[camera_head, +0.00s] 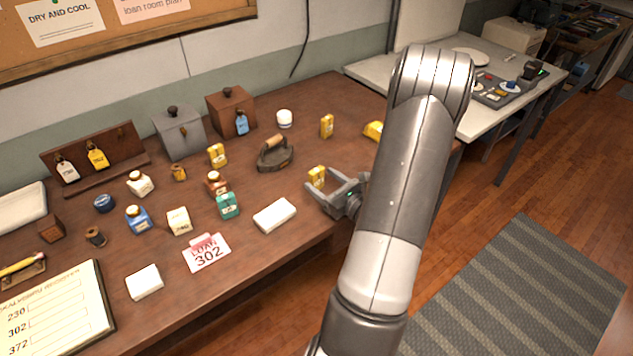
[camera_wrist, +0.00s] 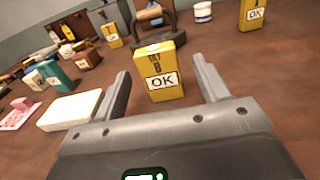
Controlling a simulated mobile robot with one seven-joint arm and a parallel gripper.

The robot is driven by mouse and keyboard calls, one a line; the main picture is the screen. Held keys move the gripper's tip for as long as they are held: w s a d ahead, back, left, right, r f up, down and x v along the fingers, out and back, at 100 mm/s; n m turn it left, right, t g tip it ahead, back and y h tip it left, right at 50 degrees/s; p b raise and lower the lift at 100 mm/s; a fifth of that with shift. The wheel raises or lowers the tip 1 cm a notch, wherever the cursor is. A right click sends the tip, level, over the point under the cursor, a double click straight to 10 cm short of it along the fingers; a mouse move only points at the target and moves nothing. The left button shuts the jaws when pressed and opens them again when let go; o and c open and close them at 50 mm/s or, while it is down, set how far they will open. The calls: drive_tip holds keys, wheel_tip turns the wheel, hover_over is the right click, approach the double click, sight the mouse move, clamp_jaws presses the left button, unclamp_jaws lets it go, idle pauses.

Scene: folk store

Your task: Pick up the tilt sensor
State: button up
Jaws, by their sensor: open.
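A small yellow box (camera_wrist: 160,72) stands upright just ahead of my gripper (camera_wrist: 161,66). It carries a white "OK" label and dark lettering above it that is only partly legible, seemingly ending in "LT" with a character below. In the wrist view it appears between my two fingers, which are open, with a gap on each side. In the head view the same yellow box (camera_head: 316,176) stands near the table's front edge, at the fingertips of my gripper (camera_head: 323,181). My arm comes in from the lower right. I cannot tell whether a finger touches the box.
Similar yellow boxes stand nearby: one behind (camera_head: 327,126), one at right (camera_head: 374,131), one at left (camera_head: 217,154). A flat iron (camera_head: 276,154) stands behind left. A white block (camera_head: 274,216) lies left of my gripper. Bottles and small boxes crowd the left.

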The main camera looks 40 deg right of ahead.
sight(319, 177)
drive_tip(key=w, duration=0.5)
drive_tip(key=shift+a+r, duration=0.1)
drive_tip(key=shift+a, duration=0.2)
drive_tip(key=shift+c, duration=0.5)
drive_tip(key=c, duration=1)
drive_tip(key=shift+r, duration=0.15)
